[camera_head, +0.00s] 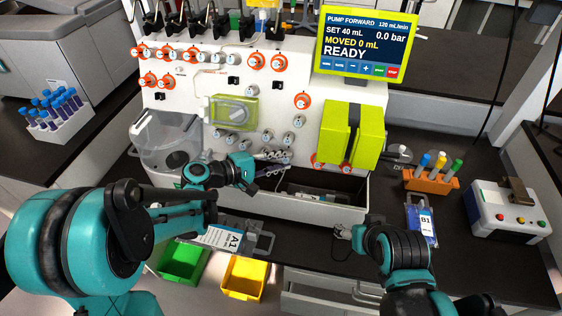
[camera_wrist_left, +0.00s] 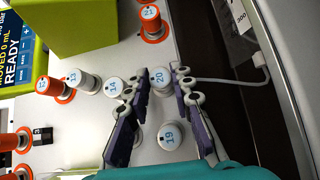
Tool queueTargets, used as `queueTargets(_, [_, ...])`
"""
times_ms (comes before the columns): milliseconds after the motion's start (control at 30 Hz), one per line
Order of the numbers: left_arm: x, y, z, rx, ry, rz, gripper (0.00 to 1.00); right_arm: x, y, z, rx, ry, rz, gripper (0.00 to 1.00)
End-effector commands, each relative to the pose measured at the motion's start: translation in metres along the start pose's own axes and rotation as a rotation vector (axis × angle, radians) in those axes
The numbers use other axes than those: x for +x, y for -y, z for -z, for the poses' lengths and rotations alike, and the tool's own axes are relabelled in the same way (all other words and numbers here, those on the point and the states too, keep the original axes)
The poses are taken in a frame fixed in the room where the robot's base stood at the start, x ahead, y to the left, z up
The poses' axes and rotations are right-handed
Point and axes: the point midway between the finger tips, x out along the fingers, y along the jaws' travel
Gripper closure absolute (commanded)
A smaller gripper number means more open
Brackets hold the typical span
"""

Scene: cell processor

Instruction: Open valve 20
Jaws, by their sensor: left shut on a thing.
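Valve 20 (camera_wrist_left: 161,79) is a round white knob with a blue number on its cap, on the white front panel of the cell processor (camera_head: 205,125). My left gripper (camera_wrist_left: 157,82) has its two fingertips on either side of this knob and is shut on it. In the head view the left gripper (camera_head: 274,160) reaches the lower middle of the panel and hides valve 20. My right gripper (camera_head: 345,232) is low at the front of the machine, away from the valve; its finger opening is too small to judge.
White valve 19 (camera_wrist_left: 170,137) sits between the fingers, nearer the palm. White valve 14 (camera_wrist_left: 116,87) is close beside one fingertip. Orange valve 21 (camera_wrist_left: 151,20) is past the fingertips. A yellow-green pump block (camera_head: 352,133) stands right of the left gripper. The screen (camera_head: 362,42) reads READY.

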Motion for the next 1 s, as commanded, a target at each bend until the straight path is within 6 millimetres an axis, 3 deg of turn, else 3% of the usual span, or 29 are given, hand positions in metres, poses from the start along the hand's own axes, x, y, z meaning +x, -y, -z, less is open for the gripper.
queueTargets(500, [0.0003, 0.0008, -0.0002, -0.014, 0.001, -0.012, 1.0, 0.0008, 0.0, -0.0006, 0.0, 0.0, 0.0, 0.32])
queueTargets(533, [0.0003, 0.0008, -0.0002, -0.014, 0.001, -0.012, 0.75, 0.0008, 0.0, -0.0006, 0.0, 0.0, 0.0, 0.32])
queueTargets(600, [0.0003, 0.0008, -0.0002, -0.014, 0.001, -0.012, 0.56, 0.0008, 0.0, -0.0006, 0.0, 0.0, 0.0, 0.32])
queueTargets(1000, [-0.0066, 0.0003, 0.0005, -0.014, -0.002, -0.013, 0.56, 0.0008, 0.0, -0.0006, 0.0, 0.0, 0.0, 0.32])
